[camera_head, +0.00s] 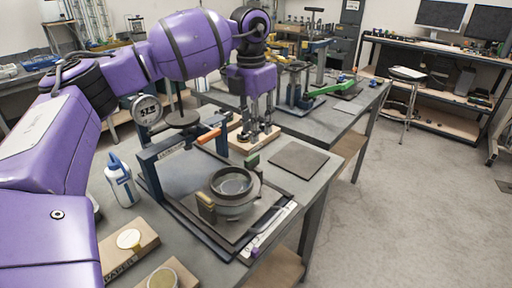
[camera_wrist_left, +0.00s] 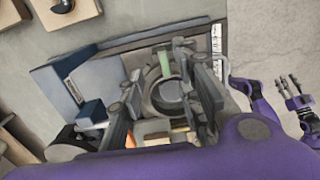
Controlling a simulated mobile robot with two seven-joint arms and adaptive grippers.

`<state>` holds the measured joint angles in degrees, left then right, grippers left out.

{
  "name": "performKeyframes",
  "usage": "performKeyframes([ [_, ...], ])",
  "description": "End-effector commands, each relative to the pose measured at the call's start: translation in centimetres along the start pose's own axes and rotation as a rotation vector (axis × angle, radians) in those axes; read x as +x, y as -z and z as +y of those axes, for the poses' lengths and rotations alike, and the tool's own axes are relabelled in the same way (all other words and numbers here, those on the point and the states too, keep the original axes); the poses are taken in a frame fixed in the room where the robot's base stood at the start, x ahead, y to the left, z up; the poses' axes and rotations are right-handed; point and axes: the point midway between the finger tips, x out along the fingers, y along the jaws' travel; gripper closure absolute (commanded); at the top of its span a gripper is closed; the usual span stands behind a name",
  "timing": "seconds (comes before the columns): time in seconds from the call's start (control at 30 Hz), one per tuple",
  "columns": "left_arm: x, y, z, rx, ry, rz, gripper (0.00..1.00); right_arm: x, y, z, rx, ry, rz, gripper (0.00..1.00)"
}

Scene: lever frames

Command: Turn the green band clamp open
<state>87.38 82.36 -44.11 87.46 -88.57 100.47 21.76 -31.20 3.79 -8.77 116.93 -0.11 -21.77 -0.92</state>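A round grey clamp (camera_head: 232,186) with a ring-like top sits on the dark plate of a blue-framed stand. A small green piece (camera_head: 250,160) shows at its far side, and an olive-yellow block (camera_head: 206,208) at its near left. My left gripper (camera_head: 258,136) points down, open and empty, behind the green piece and above the stand's far side. In the left wrist view, its fingers (camera_wrist_left: 166,92) are spread, with the round clamp (camera_wrist_left: 168,95) and a pale green strip (camera_wrist_left: 192,59) seen between them. My right gripper (camera_wrist_left: 292,88) shows only there, at the right, with its fingers apart.
An orange bar (camera_head: 208,136) and a round gauge (camera_head: 147,110) are at the stand's back. A white-blue bottle (camera_head: 122,182) stands at left. A flat grey pad (camera_head: 298,159) lies at right. A long green lever (camera_head: 326,88) is on the far table.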

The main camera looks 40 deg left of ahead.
Motion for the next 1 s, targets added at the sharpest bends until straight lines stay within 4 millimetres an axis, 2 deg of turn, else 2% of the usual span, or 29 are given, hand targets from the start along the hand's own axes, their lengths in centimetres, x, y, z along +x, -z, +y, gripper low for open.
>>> performKeyframes([
  [0.17,1.0,0.9,0.3,-0.015,-0.016,0.037,0.69,0.1,0.0,0.4,-0.010,-0.003,0.000,0.60],
  [0.4,4.9,1.0,0.3,-0.015,-0.014,0.036,0.69,0.0,-0.5,0.7,-0.016,-0.006,-0.010,0.60],
  [0.6,7.1,1.1,0.2,-0.013,-0.012,0.033,0.69,-0.1,-0.5,0.2,-0.006,-0.001,-0.010,0.60],
  [0.97,7.8,1.1,0.2,-0.013,-0.011,0.032,0.69,-0.1,-0.6,0.3,-0.005,-0.002,-0.012,0.60],
  [1.0,7.8,1.1,0.2,-0.013,-0.011,0.032,0.74,-0.1,-0.6,0.3,-0.005,-0.002,-0.012,0.60],
])
